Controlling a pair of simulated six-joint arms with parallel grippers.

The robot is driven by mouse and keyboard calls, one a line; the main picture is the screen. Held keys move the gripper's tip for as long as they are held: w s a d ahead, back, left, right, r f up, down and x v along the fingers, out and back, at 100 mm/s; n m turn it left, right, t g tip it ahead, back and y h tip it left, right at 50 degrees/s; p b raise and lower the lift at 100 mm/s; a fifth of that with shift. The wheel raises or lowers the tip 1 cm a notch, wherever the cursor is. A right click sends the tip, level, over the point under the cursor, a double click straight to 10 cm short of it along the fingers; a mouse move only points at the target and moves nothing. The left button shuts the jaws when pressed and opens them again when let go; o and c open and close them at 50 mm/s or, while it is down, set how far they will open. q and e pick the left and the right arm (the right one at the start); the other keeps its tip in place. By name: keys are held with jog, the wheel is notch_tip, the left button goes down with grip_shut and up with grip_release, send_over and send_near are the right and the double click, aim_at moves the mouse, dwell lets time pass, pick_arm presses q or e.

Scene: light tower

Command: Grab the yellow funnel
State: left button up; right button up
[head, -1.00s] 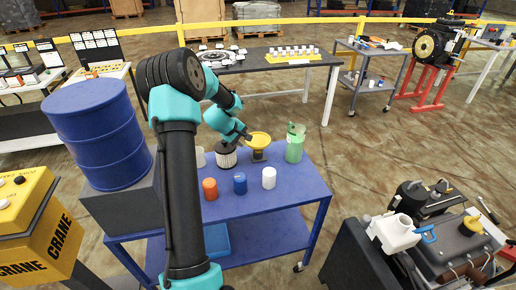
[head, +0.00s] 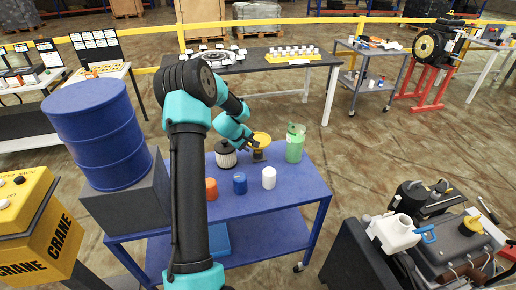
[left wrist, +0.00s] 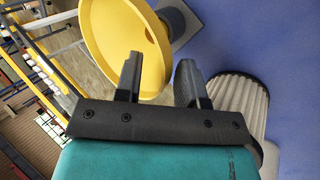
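The yellow funnel (head: 262,138) stands wide end up on a dark base on the blue cart, beside the green bottle; in the left wrist view its wide yellow rim (left wrist: 122,40) shows large, just beyond my fingers. My left gripper (head: 254,145) is at the funnel's left side in the head view. In the left wrist view its two fingers (left wrist: 159,80) are apart with nothing clamped between them; the funnel's rim overlaps the left finger. I cannot tell whether they touch. My right gripper is out of view.
A white ribbed filter (head: 226,155) stands close left of the funnel. The green bottle (head: 295,143) is to its right. Orange (head: 211,189), blue (head: 240,183) and white (head: 269,177) canisters stand in front. A blue drum (head: 98,133) is at the left. The cart's right front is clear.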

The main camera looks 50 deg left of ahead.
pick_arm(q)
grip_shut()
dwell(0.3)
notch_tip(320, 180, up, 10)
dwell(0.7)
dwell(0.3)
